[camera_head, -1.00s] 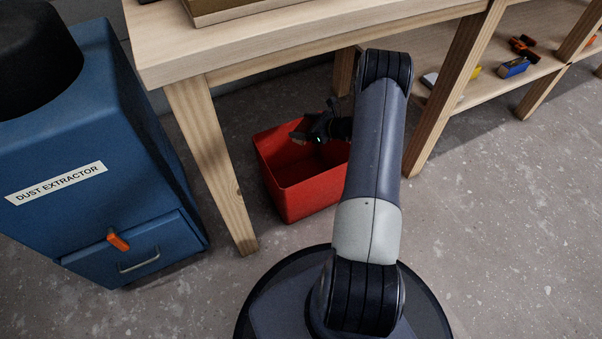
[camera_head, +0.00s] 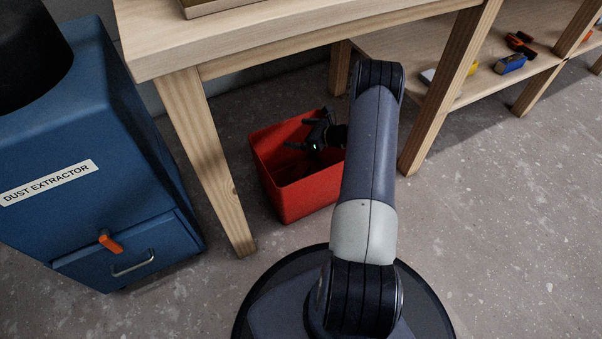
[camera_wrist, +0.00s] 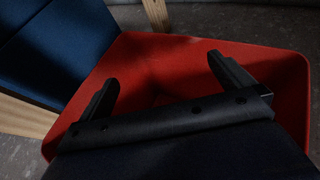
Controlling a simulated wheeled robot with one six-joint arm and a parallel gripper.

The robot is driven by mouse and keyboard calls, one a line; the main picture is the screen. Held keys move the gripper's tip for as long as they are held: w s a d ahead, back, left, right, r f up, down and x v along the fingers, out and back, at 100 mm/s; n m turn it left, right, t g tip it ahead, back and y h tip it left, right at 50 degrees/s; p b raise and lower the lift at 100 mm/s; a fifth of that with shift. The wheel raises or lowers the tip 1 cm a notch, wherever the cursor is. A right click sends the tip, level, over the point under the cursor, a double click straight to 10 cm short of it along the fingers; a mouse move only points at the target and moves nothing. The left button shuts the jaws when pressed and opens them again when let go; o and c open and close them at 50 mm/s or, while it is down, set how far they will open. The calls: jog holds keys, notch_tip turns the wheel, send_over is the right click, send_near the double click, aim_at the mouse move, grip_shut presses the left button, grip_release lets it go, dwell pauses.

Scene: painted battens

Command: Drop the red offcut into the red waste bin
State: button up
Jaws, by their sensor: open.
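The red waste bin (camera_head: 306,196) stands on the floor under the workbench. My gripper (camera_head: 298,133) is over the bin's opening, its fingers apart with nothing seen between them. In the wrist view my gripper (camera_wrist: 163,70) is open, with the red inside of the bin (camera_wrist: 287,85) below and around it. I cannot make out the red offcut: red on red in deep shadow, and part of the bin's inside is hidden by my gripper and arm.
The wooden workbench (camera_head: 160,50) overhangs the bin, with a leg (camera_head: 213,165) at its left. A blue dust extractor (camera_head: 85,160) stands at the left. A low shelf (camera_head: 465,50) holds several small things at the right. The floor in front is clear.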

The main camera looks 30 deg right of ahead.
jog(key=p+v, duration=0.3)
jog(key=v, duration=0.7)
jog(key=shift+s+d, duration=0.25)
jog(key=shift+s, duration=0.05)
jog(key=shift+r, duration=0.1)
jog(key=b+x, duration=0.3)
jog(key=x, duration=0.8)
notch_tip(320, 180, up, 5)
jog(key=shift+s+f+p, duration=0.1)
jog(key=shift+p, duration=1)
jog(key=shift+f, duration=0.1)
